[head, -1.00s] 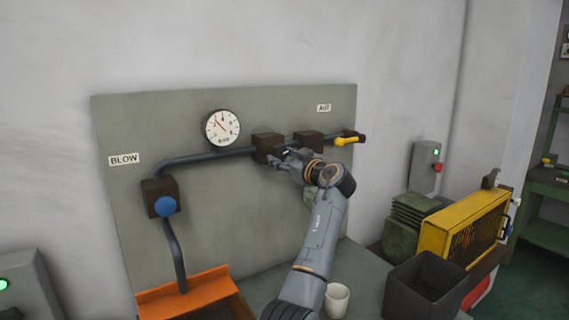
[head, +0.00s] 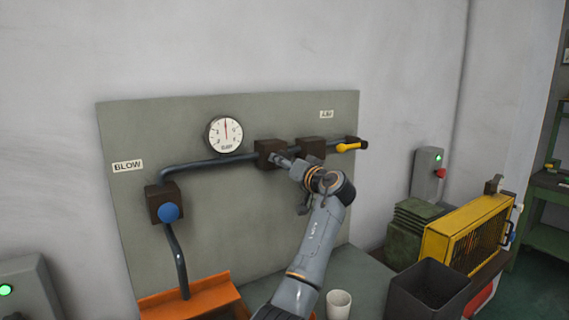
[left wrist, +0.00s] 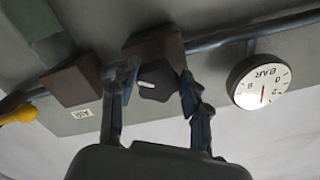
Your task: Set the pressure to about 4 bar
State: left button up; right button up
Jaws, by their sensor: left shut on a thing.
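The round white pressure gauge (head: 224,134) hangs on the grey panel. Its red needle points about straight up, near the top of the dial. In the left wrist view the gauge (left wrist: 260,80) appears upside down, with the needle between the 2 and the 6. My left gripper (head: 277,160) is at the dark valve block (head: 265,150) right of the gauge. In the left wrist view my left gripper (left wrist: 158,88) is shut on a dark knob (left wrist: 156,80), one finger on either side. In the head view the gripper mostly hides the knob. My right gripper is not in view.
A yellow lever (head: 347,147) sits on the pipe at right, and a blue knob (head: 168,212) at left. Below are an orange tray (head: 185,297), a white cup (head: 339,304), a dark bin (head: 428,290) and a yellow guard (head: 465,232).

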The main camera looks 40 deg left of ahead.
pick_arm(q)
jog(key=shift+r+m, duration=0.2)
jog(key=shift+m, duration=0.2)
jog(key=o, duration=1.1)
jog(key=shift+f, duration=0.1)
jog(key=shift+o, duration=0.2)
jog(key=v, duration=1.2)
jog(key=shift+f, duration=0.1)
